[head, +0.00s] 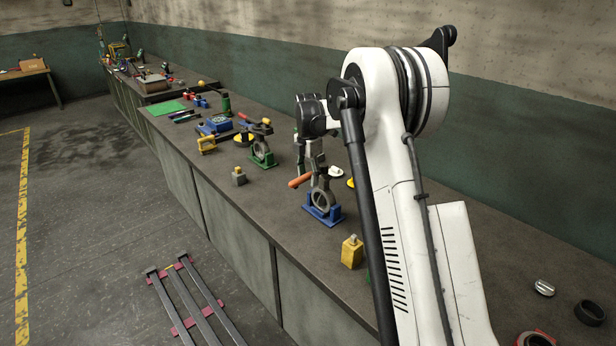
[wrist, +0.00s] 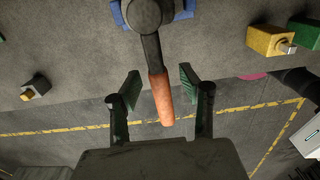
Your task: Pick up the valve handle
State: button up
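The valve handle (head: 299,181) is an orange grip on a dark lever, joined to a grey ring-shaped valve body on a blue base (head: 323,215) on the bench. In the wrist view the orange handle (wrist: 161,97) points toward my palm. My gripper (head: 311,168) is above the valve, fingers pointing down. In the wrist view my gripper (wrist: 159,86) is open, with one green-padded finger on each side of the handle. Gaps show between the handle and both pads. My arm hides some of the bench beside the valve in the head view.
A yellow block (head: 352,252) stands right of the valve and a small grey block (head: 239,177) left of it. A second valve (head: 262,158) on a green base stands farther along the bench (head: 225,185). The bench's front edge is close by, with floor beyond it.

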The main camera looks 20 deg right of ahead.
jog(key=shift+c, duration=0.5)
grip_shut()
jog(key=shift+r, duration=0.15)
jog(key=shift+r, duration=0.7)
notch_tip(320, 180, up, 3)
jog(key=shift+f+b, duration=0.15)
jog(key=shift+b, duration=0.3)
jog(key=s+a+r, duration=0.2)
jog(key=a+r, duration=0.1)
jog(key=a, duration=0.2)
jog(key=s+a+r+b, duration=0.1)
jog(key=s+a+r, duration=0.1)
jog(key=a, duration=0.4)
jog(key=shift+r, duration=0.85)
jog(key=shift+w+d, duration=0.1)
jog(key=p, duration=0.3)
send_over(308, 174)
notch_tip(308, 174, down, 4)
jog(key=shift+w+d+r+y, duration=0.1)
jog(key=shift+w+r+y, duration=0.05)
jog(key=shift+y, duration=0.25)
